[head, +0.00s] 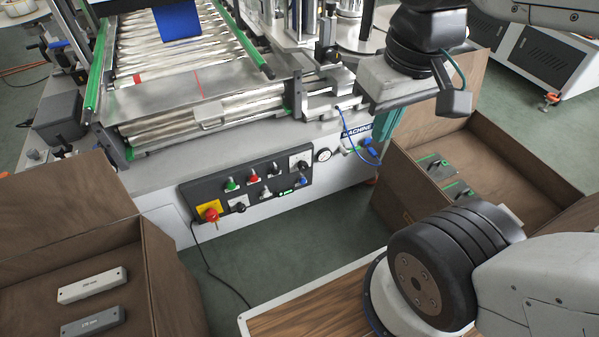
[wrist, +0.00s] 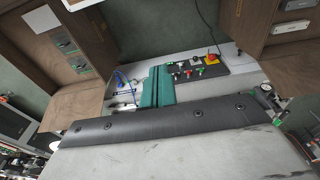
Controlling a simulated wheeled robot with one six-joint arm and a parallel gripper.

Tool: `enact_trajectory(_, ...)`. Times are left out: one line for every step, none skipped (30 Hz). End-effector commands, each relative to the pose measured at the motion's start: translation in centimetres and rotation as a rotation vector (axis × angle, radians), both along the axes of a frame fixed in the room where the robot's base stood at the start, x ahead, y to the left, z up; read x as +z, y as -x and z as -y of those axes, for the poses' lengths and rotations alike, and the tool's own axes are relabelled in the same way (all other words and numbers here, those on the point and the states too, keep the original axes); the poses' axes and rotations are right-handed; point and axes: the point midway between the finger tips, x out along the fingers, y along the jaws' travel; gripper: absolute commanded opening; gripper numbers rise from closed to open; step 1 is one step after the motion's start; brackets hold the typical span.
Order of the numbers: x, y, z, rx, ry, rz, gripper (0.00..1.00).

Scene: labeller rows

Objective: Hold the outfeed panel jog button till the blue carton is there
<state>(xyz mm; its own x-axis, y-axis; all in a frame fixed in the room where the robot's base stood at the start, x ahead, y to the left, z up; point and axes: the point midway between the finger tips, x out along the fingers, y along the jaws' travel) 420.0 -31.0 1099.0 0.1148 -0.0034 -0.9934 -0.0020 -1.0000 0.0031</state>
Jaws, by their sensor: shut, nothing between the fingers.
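The black control panel (head: 245,190) is on the machine's front and carries several buttons and knobs, among them green (head: 231,184), red (head: 253,178) and blue (head: 303,181) ones. I cannot read which is the jog button. A bluish box-like thing (head: 178,18), perhaps the blue carton, is on the rollers at the top edge, partly cut off. My gripper (head: 385,124) has teal fingers and is right of the panel, apart from it. In the wrist view the fingers (wrist: 157,84) are together and empty, with the panel (wrist: 194,70) beyond them.
A red emergency stop (head: 209,213) on a yellow plate is at the panel's left end. Brown crates stand left (head: 150,270) and right (head: 530,150), holding grey bars and green-marked parts.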

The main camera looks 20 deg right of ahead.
Motion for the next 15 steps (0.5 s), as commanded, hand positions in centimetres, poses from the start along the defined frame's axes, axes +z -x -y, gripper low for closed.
enact_trajectory(0.0, 0.0, 0.0, 0.0, 0.0, 0.0, 0.0)
enact_trajectory(0.0, 0.0, 0.0, 0.0, 0.0, 0.0, 0.0)
enact_trajectory(0.0, 0.0, 0.0, 0.0, 0.0, 0.0, 0.0)
enact_trajectory(0.0, 0.0, 0.0, 0.0, 0.0, 0.0, 0.0)
enact_trajectory(0.0, 0.0, 0.0, 0.0, 0.0, 0.0, 0.0)
enact_trajectory(0.0, 0.0, 0.0, 0.0, 0.0, 0.0, 0.0)
enact_trajectory(0.0, 0.0, 0.0, 0.0, 0.0, 0.0, 0.0)
enact_trajectory(0.0, 0.0, 0.0, 0.0, 0.0, 0.0, 0.0)
enact_trajectory(0.0, 0.0, 0.0, 0.0, 0.0, 0.0, 0.0)
enact_trajectory(0.0, -0.1, 0.0, -0.001, 0.0, 0.0, 0.0)
enact_trajectory(0.0, -0.2, 0.0, -0.002, 0.001, 0.001, 0.0)
enact_trajectory(-0.1, -0.5, 0.1, -0.007, 0.001, 0.003, 0.0)
enact_trajectory(-0.2, -0.9, 0.1, -0.013, 0.002, 0.005, 0.0)
enact_trajectory(-0.2, -1.4, 0.2, -0.021, 0.005, 0.009, 0.0)
enact_trajectory(-0.4, -2.4, 0.2, -0.033, 0.007, 0.015, 0.0)
